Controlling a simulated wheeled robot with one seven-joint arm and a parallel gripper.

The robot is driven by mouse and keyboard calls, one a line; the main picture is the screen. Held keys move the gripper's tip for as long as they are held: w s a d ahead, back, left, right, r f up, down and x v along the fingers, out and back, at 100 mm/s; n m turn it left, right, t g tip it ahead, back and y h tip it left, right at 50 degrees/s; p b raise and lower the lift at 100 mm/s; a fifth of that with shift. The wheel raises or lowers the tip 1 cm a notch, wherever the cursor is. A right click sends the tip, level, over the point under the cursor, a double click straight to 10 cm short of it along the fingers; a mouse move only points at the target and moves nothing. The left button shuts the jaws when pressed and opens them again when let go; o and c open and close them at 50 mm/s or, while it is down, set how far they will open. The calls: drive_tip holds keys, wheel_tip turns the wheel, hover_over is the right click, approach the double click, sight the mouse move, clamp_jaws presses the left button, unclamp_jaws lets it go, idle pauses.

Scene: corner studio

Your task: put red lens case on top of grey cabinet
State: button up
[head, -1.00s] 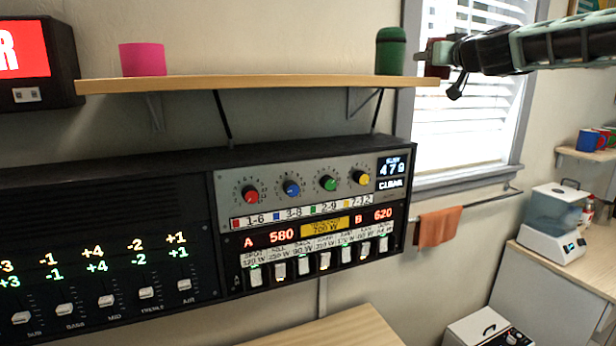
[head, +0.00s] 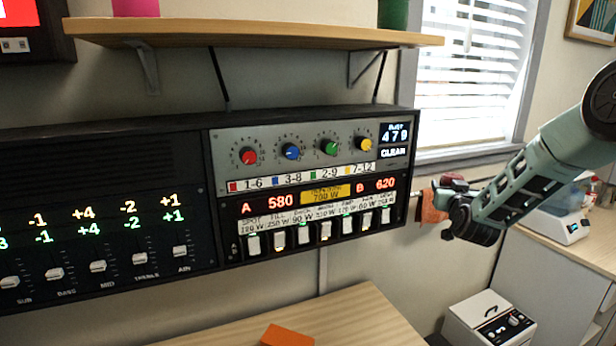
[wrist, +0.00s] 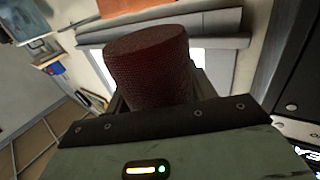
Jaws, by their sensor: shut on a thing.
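My gripper (head: 440,192) is shut on the red lens case (wrist: 150,62), a dark red textured cylinder that fills the middle of the wrist view. In the head view only a small bit of red shows at my gripper, just right of the control panel and in front of the orange towel. The case is held in the air, clear of any surface. I cannot tell for sure which thing is the grey cabinet; a pale grey cabinet front (head: 575,268) stands under the counter at the right.
A wooden shelf (head: 270,34) with a pink cup (head: 135,8) and a green container (head: 393,14) hangs above the control panel (head: 300,180). A wooden top (head: 350,318) with an orange item (head: 287,336) lies below. A white box (head: 488,322) stands at lower right.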

drive_tip(key=s+a+f+n+y+b, duration=0.1)
drive_tip(key=s+f, duration=0.8)
drive_tip(key=f, duration=0.1)
drive_tip(key=s+a+f+n+y+b, duration=0.1)
drive_tip(key=s+a+f+y, duration=0.1)
drive_tip(key=s+f, duration=0.7)
drive_tip(key=s+a+f+n+y+b, duration=0.1)
drive_tip(key=s+f+y, duration=0.1)
drive_tip(key=s+f, duration=0.7)
wheel_tip(320, 180, down, 4)
drive_tip(key=shift+s+a+r+b, duration=0.1)
drive_tip(key=shift+a+r+b, duration=0.05)
drive_tip(key=shift+r+b, duration=0.15)
drive_tip(key=s, duration=0.2)
drive_tip(key=s+a+f+h, duration=0.1)
drive_tip(key=shift+s+m, duration=0.3)
drive_tip(key=shift+s+a+r+h, duration=0.1)
drive_tip(key=shift+s+r+h, duration=0.1)
drive_tip(key=shift+s+h, duration=0.15)
drive_tip(key=shift+a, duration=0.15)
drive_tip(key=shift+s+d+f, duration=0.1)
drive_tip(key=shift+d+f, duration=0.05)
drive_tip(key=shift+d, duration=0.05)
